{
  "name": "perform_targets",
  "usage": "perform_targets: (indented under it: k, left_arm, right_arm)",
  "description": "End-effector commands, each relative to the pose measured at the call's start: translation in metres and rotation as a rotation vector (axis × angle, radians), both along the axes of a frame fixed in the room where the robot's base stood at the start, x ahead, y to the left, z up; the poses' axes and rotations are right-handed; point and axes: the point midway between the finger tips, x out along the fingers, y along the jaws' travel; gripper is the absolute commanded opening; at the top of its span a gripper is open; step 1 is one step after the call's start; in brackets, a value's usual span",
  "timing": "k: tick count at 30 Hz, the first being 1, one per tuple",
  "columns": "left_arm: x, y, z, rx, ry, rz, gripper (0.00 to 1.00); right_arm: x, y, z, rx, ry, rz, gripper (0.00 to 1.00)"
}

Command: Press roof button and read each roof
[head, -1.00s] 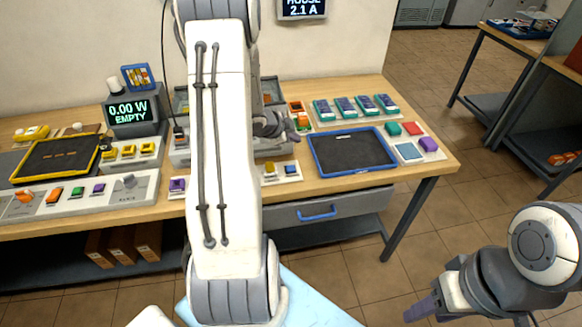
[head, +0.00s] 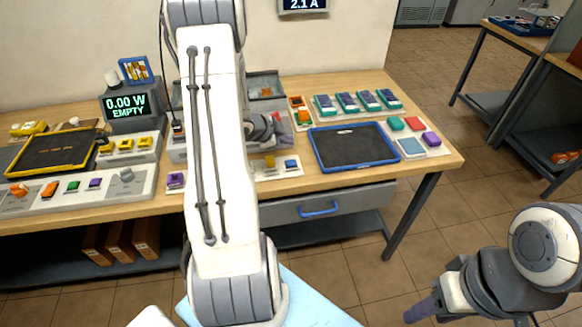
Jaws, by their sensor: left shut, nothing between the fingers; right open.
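No label reading "roof" can be made out on any button. A yellow button (head: 269,161) and a blue button (head: 291,164) sit on a pale plate in the middle of the bench. My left gripper (head: 272,131) is shut and empty just behind them, partly hidden by my arm; I cannot tell whether it touches anything. A console (head: 140,190) at left carries orange, green and purple buttons and a knob. A display (head: 126,104) reads "0.00 W EMPTY". Several teal blocks with dark panelled tops (head: 346,102) stand in a row. My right gripper (head: 424,309) is open, low at right, away from the bench.
A blue-rimmed dark tray (head: 396,158) lies on the bench's right. Coloured blocks on a pale mat (head: 435,150) are beside it. A black panel with yellow edges (head: 16,170) lies at left. A wall screen (head: 303,4) shows "2.1 A". The drawer (head: 332,207) is shut.

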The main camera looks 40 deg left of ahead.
Motion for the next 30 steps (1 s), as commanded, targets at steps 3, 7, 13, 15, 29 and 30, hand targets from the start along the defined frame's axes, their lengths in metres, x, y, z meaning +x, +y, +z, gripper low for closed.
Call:
perform_targets:
  k: [3,7,13,15,29,30]
  left_arm:
    - [0.000,0.000,-0.026,0.001,0.001,0.001,0.00]
    - [0.000,0.000,-0.044,0.001,0.001,0.001,0.00]
    - [0.000,0.000,-0.060,-0.001,0.000,0.001,0.00]
    - [0.000,0.000,-0.062,-0.001,0.000,0.001,0.00]
    - [0.000,0.000,-0.061,-0.001,0.000,0.001,0.00]
    - [0.000,0.000,-0.061,-0.001,0.000,0.001,0.00]
  right_arm:
    - [0.000,0.000,-0.026,0.000,0.000,0.000,0.50]
    - [0.000,0.000,-0.046,0.000,0.000,0.000,0.50]
    - [0.000,0.000,-0.057,0.000,0.000,0.000,0.50]
    - [0.000,0.000,-0.058,0.000,0.000,0.000,0.50]
    - [0.000,0.000,-0.057,0.000,0.000,0.000,0.50]
    - [0.000,0.000,-0.057,0.000,0.000,0.000,0.50]
